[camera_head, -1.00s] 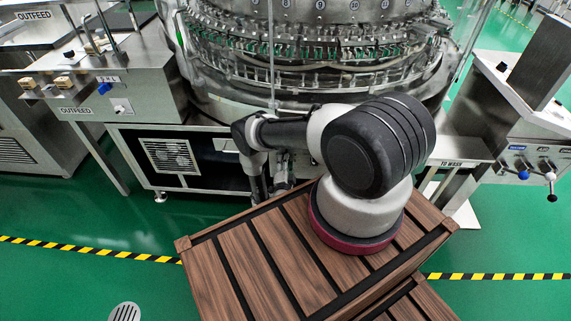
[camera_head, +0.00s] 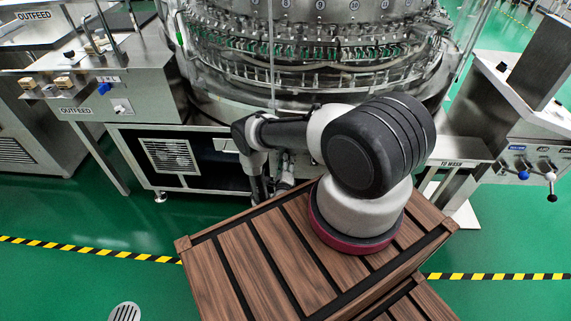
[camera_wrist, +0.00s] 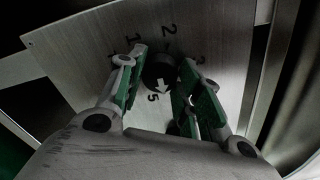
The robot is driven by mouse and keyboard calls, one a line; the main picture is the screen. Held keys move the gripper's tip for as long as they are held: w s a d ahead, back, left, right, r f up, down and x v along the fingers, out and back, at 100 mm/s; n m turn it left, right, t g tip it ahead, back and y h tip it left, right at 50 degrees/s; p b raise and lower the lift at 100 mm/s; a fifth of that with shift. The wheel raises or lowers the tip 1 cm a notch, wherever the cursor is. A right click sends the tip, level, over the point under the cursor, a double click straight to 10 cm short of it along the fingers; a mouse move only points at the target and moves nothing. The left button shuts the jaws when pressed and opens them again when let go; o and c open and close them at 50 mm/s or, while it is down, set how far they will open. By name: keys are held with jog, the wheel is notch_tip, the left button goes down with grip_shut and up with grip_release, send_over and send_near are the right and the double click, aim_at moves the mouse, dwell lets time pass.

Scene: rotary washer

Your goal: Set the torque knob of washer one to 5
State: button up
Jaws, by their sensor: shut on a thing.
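The torque knob (camera_wrist: 158,66) is a round black knob on a brushed metal plate (camera_wrist: 85,50) in the wrist view. A white arrow on it points downward, toward the printed 5 just below the knob. The figures 1, 2 and 3 also show around it; a 4 is not clearly visible. My gripper (camera_wrist: 160,75) has its green-padded fingers on either side of the knob and is shut on it. In the head view my arm reaches down to the washer (camera_head: 320,100), and the knob is hidden there.
A wooden crate-like stand (camera_head: 250,265) is under my arm. An outfeed bench (camera_head: 130,85) stands at left and a panel with levers (camera_head: 530,165) at right.

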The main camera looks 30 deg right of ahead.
jog(key=m, duration=0.5)
jog(key=shift+f+m, duration=0.1)
jog(key=shift+m, duration=0.3)
dwell(0.4)
jog(key=o, duration=1)
jog(key=shift+o, duration=0.2)
notch_tip(320, 180, up, 10)
jog(key=shift+s, duration=0.1)
